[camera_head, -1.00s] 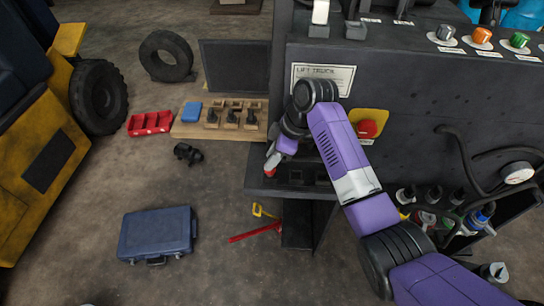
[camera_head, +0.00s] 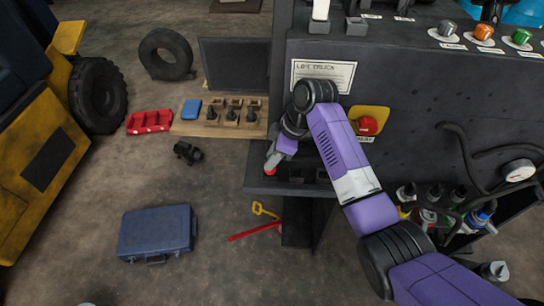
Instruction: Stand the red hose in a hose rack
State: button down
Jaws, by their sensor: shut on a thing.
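My gripper (camera_head: 274,158) is at the left end of a dark ledge below the lift truck sign. It is shut on a small red piece, which I take for the red hose (camera_head: 270,170). Only a bit of the red shows at the fingertips, and the rest is hidden by the gripper. Dark square holders (camera_head: 297,174), which look like the hose rack, stand on the ledge just right of the gripper. My arm partly covers them. I cannot tell whether the red piece touches the ledge.
A red emergency button on a yellow plate (camera_head: 367,125) is right of my arm. A wooden board (camera_head: 190,128) with black parts, a red tray (camera_head: 149,122) and a blue case (camera_head: 156,232) lie on the floor at left. Bottles crowd the lower right.

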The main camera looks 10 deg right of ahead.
jog(key=c, duration=1)
grip_release()
jog(key=shift+r, duration=0.1)
